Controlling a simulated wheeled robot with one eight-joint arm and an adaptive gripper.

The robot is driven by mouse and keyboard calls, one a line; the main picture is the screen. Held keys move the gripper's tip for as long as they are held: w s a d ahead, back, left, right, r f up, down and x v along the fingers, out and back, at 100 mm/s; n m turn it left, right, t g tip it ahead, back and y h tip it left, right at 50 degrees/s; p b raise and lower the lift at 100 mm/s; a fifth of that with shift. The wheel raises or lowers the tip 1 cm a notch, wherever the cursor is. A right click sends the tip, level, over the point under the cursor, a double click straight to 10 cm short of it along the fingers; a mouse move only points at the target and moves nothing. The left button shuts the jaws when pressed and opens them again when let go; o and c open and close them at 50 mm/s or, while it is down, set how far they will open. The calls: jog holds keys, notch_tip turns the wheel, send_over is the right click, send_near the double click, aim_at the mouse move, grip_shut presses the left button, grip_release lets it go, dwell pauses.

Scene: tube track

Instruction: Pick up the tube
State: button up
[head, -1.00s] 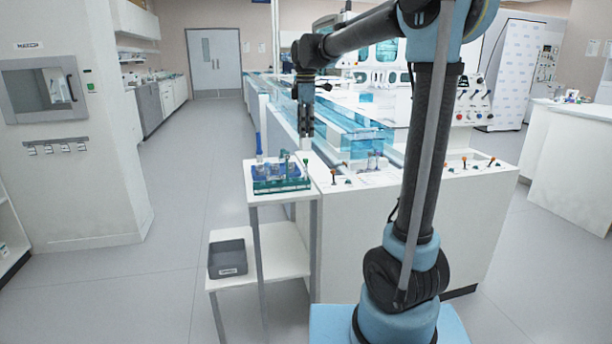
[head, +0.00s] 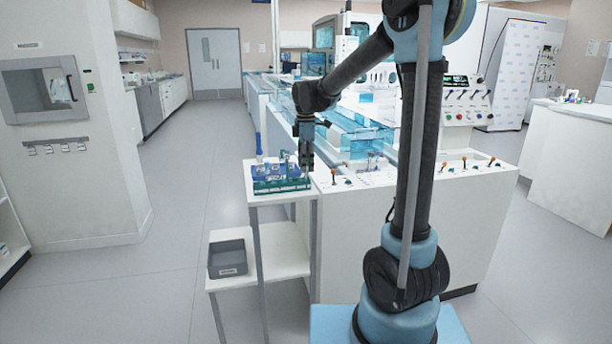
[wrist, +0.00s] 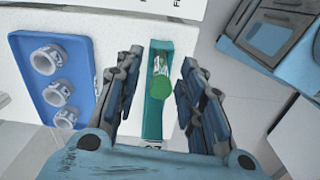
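In the wrist view, the tube (wrist: 160,88) shows a round green cap from above, with its clear labelled body beyond it. My gripper (wrist: 161,65) is open, one finger on each side of the tube, with a visible gap to both. In the head view, my gripper (head: 307,174) points down at the right end of the teal rack (head: 282,187) on a small white stand (head: 285,199). The tube is hard to make out there beside the fingers.
A blue holder (wrist: 47,75) with three round white openings lies left of the rack. A grey bin (head: 228,258) sits on the lower shelf. A white counter with orange-topped levers (head: 333,172) adjoins the stand on the right. The floor to the left is clear.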

jog(key=shift+f, duration=1.75)
jog(key=shift+c, duration=0.5)
grip_shut()
jog(key=shift+r, duration=0.2)
notch_tip(320, 180, up, 10)
jog(key=shift+f, duration=0.15)
jog(key=shift+f, duration=0.1)
jog(key=shift+f, duration=4.6)
